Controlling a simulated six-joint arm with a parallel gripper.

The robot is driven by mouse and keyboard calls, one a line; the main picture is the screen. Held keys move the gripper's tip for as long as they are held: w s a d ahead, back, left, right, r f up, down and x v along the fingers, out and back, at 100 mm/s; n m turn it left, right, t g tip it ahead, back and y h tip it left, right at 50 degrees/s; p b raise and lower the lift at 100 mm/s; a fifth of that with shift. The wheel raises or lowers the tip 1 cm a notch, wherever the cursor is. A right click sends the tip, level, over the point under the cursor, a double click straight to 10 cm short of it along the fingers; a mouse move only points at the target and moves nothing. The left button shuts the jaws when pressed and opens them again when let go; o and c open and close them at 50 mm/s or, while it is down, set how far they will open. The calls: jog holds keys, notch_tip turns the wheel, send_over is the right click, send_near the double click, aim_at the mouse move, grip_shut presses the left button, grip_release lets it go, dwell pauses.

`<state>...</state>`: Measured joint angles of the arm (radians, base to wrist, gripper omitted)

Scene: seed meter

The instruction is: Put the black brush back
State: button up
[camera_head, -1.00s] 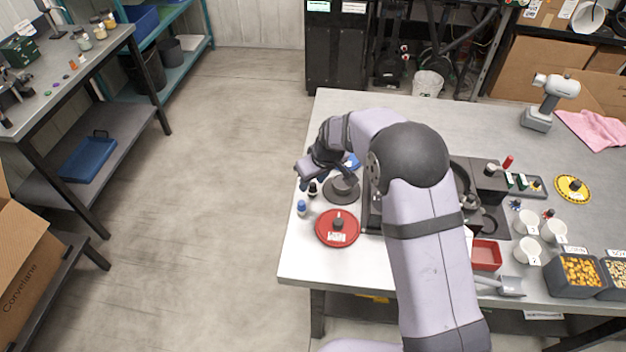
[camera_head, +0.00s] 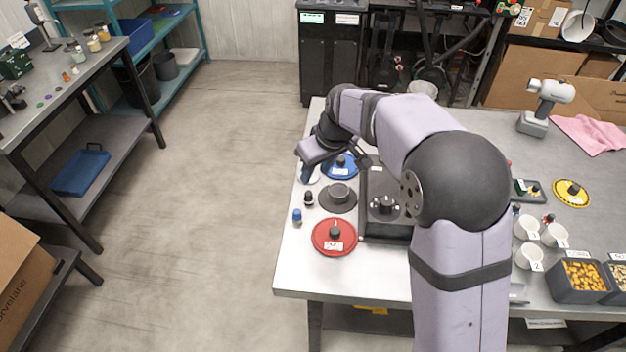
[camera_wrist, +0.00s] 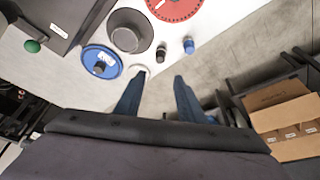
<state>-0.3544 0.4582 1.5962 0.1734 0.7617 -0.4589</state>
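A small black-topped piece, likely the black brush (camera_head: 308,198), stands upright at the table's left edge, and it also shows in the wrist view (camera_wrist: 161,53). A similar blue-topped piece (camera_head: 297,216) stands beside it, nearer the front; it shows in the wrist view too (camera_wrist: 189,46). My gripper (camera_wrist: 158,78) is open, with two blue fingers apart and nothing visible between them. It is behind the black piece in the head view, apart from it. A small white round thing (camera_wrist: 142,69) lies close to the left fingertip.
A blue disc (camera_head: 342,165), a grey disc with a dark hub (camera_head: 338,197) and a red disc (camera_head: 334,237) line the table's left side. A black machine (camera_head: 384,208) stands right of them. Cups and seed bins are at the right. Open floor lies left of the table.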

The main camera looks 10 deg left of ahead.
jog(key=shift+s+d+r, duration=0.15)
jog(key=shift+s+r, duration=0.05)
jog(key=shift+r, duration=0.45)
jog(key=s+d+f+m+g+h, duration=0.1)
jog(key=s+d+f+m, duration=0.3)
jog(key=s+d, duration=0.6)
jog(key=s+d+f+m+g+h, duration=0.1)
jog(key=s+d+f+m, duration=0.3)
jog(key=s+d, duration=0.7)
jog(key=s+g, duration=0.1)
jog(key=s, duration=0.4)
jog(key=shift+h, duration=0.3)
